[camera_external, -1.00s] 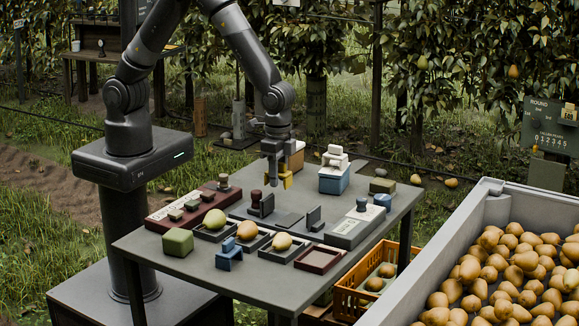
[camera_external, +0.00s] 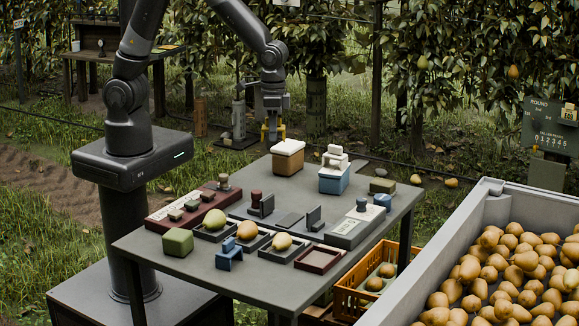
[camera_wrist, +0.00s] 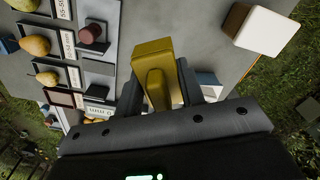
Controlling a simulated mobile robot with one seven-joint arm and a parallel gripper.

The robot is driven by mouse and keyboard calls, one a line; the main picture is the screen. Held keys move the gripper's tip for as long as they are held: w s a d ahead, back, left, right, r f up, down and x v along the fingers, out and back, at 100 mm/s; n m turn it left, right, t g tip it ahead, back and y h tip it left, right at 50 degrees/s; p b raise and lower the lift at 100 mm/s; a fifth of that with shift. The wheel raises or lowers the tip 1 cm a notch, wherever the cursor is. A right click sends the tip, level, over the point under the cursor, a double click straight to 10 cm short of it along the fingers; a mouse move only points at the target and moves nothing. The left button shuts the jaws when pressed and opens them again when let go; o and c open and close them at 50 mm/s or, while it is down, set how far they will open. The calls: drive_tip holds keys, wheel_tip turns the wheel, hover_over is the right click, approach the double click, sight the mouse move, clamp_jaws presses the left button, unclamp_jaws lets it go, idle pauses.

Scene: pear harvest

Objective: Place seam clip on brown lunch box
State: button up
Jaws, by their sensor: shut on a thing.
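My gripper (camera_external: 273,122) is shut on a yellow seam clip (camera_external: 273,133), held in the air at the table's back edge. In the wrist view the clip (camera_wrist: 158,70) stands between my two fingers. The brown lunch box (camera_external: 287,160), with a pale lid, sits upright on the back of the table, just right of and below the clip in the outside view. In the wrist view the lunch box (camera_wrist: 264,28) is at the upper right, apart from the clip.
A blue box (camera_external: 334,180) with white pieces on top stands right of the lunch box. Small trays with pears, stamps and a green block (camera_external: 178,242) fill the front of the grey table (camera_external: 197,272). A large pear bin (camera_external: 452,232) is at right.

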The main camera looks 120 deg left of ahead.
drive_tip(key=s+a+r+n, duration=0.3)
drive_tip(key=s+a, duration=0.2)
drive_tip(key=a, duration=0.1)
hover_over(288, 145)
wheel_tip(288, 145, down, 7)
drive_tip(key=shift+s+a+r, duration=0.1)
drive_tip(key=shift+a, duration=0.05)
drive_tip(key=shift+f, duration=2.05)
drive_tip(key=shift+f, duration=0.1)
drive_tip(key=o, duration=1)
drive_tip(key=shift+c, duration=0.2)
wheel_tip(288, 145, up, 12)
